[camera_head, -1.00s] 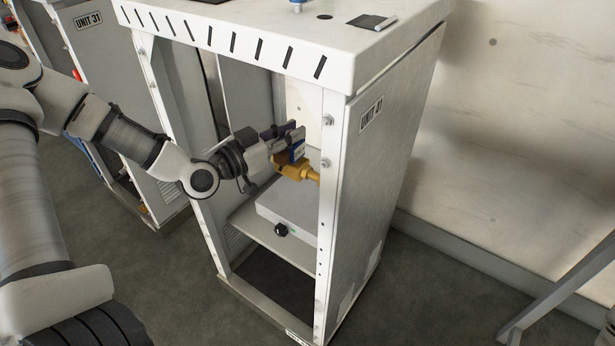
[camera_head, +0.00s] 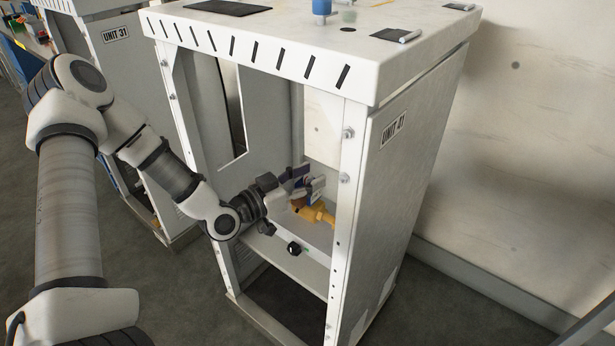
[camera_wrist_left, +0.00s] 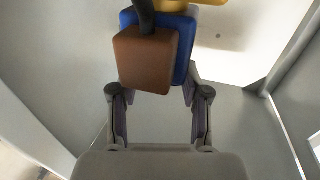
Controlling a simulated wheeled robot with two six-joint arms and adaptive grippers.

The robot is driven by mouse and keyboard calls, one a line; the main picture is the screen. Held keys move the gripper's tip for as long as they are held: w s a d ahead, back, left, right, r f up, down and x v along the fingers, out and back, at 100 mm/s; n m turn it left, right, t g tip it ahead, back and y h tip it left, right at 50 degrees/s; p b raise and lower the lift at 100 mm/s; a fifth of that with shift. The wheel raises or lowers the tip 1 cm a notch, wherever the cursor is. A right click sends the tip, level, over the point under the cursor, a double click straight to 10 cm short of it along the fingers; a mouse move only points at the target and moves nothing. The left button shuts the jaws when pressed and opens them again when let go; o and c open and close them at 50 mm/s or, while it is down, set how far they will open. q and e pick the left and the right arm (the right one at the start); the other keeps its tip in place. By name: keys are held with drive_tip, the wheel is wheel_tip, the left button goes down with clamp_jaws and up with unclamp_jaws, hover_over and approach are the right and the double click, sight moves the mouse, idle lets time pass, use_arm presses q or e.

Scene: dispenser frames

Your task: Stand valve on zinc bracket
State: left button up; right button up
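The valve (camera_head: 318,212) has a yellow brass-like body with blue and brown block parts. It is inside the open front of the cabinet marked Unit 41, above the inner shelf, and looks tilted in the head view. My left gripper (camera_head: 302,178) is shut on the valve near its blue part. In the left wrist view the valve's brown block (camera_wrist_left: 146,60) hides most of the grip between the fingers, with the yellow part beyond. I cannot tell whether the valve touches anything below. No zinc bracket can be made out for certain. My right gripper is not in view.
The Unit 41 cabinet (camera_head: 395,200) has a front right post (camera_head: 345,190) close beside the valve. Another cabinet, Unit 31 (camera_head: 115,60), stands at the left. Small items lie on top.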

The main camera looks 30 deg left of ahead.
use_arm(q)
drive_tip(key=shift+r, duration=0.1)
drive_tip(key=shift+s+r, duration=0.1)
drive_tip(key=shift+s+a+p, duration=0.2)
drive_tip(key=shift+s+p, duration=0.15)
drive_tip(key=shift+p, duration=0.15)
drive_tip(key=p+v, duration=1)
drive_tip(key=v, duration=0.1)
